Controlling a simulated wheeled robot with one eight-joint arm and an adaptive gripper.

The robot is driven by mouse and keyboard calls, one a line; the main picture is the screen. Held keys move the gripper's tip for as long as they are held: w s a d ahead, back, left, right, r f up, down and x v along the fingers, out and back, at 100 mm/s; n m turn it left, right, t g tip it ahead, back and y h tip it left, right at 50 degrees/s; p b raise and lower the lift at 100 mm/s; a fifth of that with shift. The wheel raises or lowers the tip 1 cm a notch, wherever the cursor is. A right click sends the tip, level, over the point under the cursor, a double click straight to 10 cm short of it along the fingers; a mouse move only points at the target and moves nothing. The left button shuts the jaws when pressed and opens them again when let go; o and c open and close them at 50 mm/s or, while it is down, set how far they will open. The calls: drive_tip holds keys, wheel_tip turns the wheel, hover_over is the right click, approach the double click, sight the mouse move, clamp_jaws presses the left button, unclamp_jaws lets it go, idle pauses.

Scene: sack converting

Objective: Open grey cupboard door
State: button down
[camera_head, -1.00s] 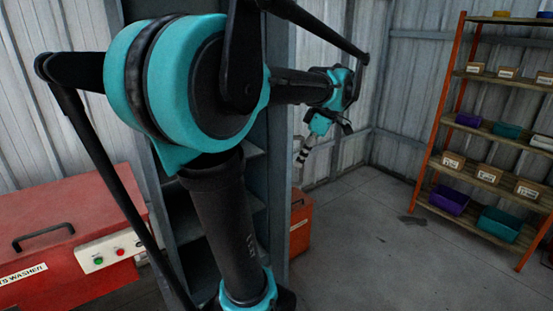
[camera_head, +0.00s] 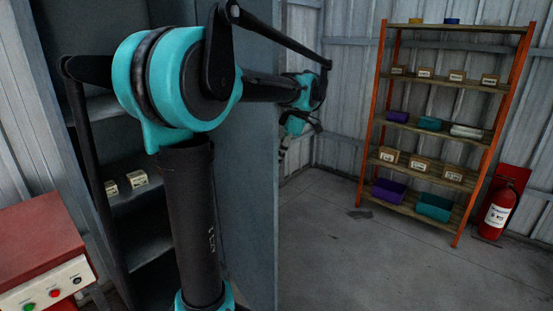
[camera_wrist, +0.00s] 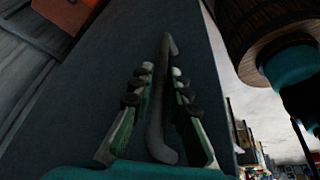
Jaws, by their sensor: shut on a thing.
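The grey cupboard (camera_head: 62,30) stands open in the head view, its shelves showing behind my arm. Its grey door (camera_head: 257,200) stands out from the right side as a tall panel. In the wrist view the door's face (camera_wrist: 85,95) fills the middle, with a long grey bar handle (camera_wrist: 158,142) on it. My gripper (camera_wrist: 162,72) has its padded fingers on either side of this handle and is shut on it. In the head view my gripper (camera_head: 283,150) is at the door's far side, its fingertips small and partly hidden.
Small boxes (camera_head: 138,179) sit on a cupboard shelf. A red machine (camera_head: 40,235) stands at the left. An orange-framed rack (camera_head: 384,130) with bins and boxes stands at the back right, beside a fire extinguisher (camera_head: 497,212). The floor (camera_head: 350,260) right of the door is clear.

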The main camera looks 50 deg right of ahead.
drive_tip(key=c, duration=1.6)
unclamp_jaws()
drive_tip(key=shift+o, duration=0.2)
drive_tip(key=v, duration=1.2)
drive_tip(key=shift+c, duration=0.4)
